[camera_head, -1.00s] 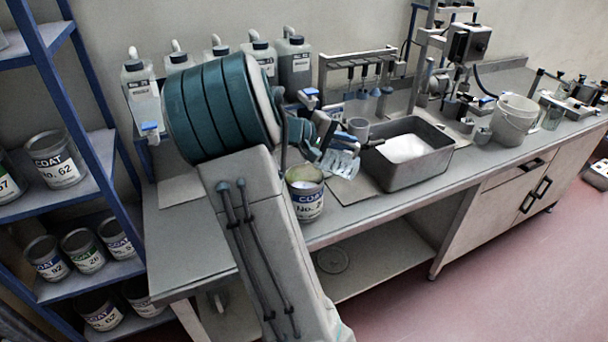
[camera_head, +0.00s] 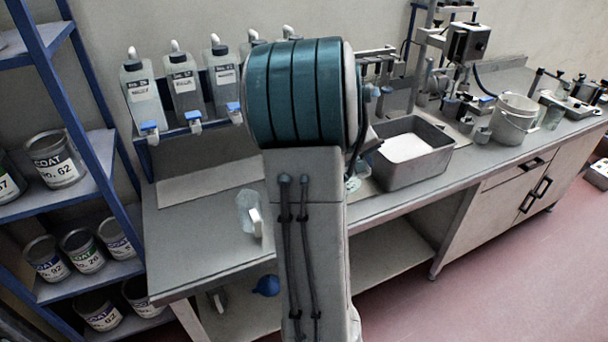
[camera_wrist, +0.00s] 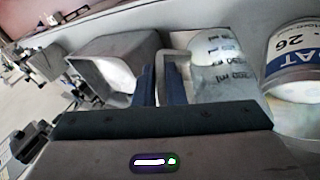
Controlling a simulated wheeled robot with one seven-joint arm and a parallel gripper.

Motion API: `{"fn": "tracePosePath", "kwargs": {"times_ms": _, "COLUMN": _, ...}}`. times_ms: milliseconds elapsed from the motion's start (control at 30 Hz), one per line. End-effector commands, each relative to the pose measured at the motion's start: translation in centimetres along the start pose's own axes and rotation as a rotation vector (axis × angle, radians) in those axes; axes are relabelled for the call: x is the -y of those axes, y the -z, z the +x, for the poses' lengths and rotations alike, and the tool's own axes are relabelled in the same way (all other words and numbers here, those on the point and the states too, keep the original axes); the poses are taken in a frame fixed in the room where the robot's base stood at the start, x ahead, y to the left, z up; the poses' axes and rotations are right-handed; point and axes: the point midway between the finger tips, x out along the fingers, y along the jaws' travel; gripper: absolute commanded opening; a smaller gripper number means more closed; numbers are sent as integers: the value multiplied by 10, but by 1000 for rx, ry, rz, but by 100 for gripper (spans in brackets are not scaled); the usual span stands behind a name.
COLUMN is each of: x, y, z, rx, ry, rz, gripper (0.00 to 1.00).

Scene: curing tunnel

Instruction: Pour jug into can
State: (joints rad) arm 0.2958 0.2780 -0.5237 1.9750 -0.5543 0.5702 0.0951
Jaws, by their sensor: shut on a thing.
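A clear jug (camera_wrist: 222,65) with dark mL marks shows in the wrist view. My gripper (camera_wrist: 160,78) has its blue fingers shut on the jug's pale handle. The can (camera_wrist: 291,50), labelled COAT with 26, stands close beside the jug at the right edge, partly cut off, with its open mouth towards the bottom of this picture. Whether jug and can touch, and how far the jug tilts, I cannot tell. In the head view my arm hides gripper, held jug and can. Another clear vessel (camera_head: 245,208) with a white handle is on the counter left of my arm.
A grey tray (camera_head: 430,170) with white contents sits right of my arm; it is also in the wrist view (camera_wrist: 88,55). A white bucket (camera_head: 512,122) stands farther right. Tapped bottles (camera_head: 185,85) line the wall. A can shelf (camera_head: 100,155) borders the left.

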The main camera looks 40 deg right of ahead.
Motion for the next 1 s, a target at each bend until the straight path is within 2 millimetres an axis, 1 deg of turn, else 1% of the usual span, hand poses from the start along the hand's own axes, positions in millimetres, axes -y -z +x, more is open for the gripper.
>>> {"fn": "tracePosePath", "kwargs": {"times_ms": 167, "x": -1, "y": -7, "z": 16, "rx": -10, "ry": 59, "rz": 29, "gripper": 0}}
{"fn": "tracePosePath", "kwargs": {"times_ms": 1000, "x": -6, "y": -22, "z": 49, "rx": -55, "ry": 267, "rz": 118, "gripper": 0}}
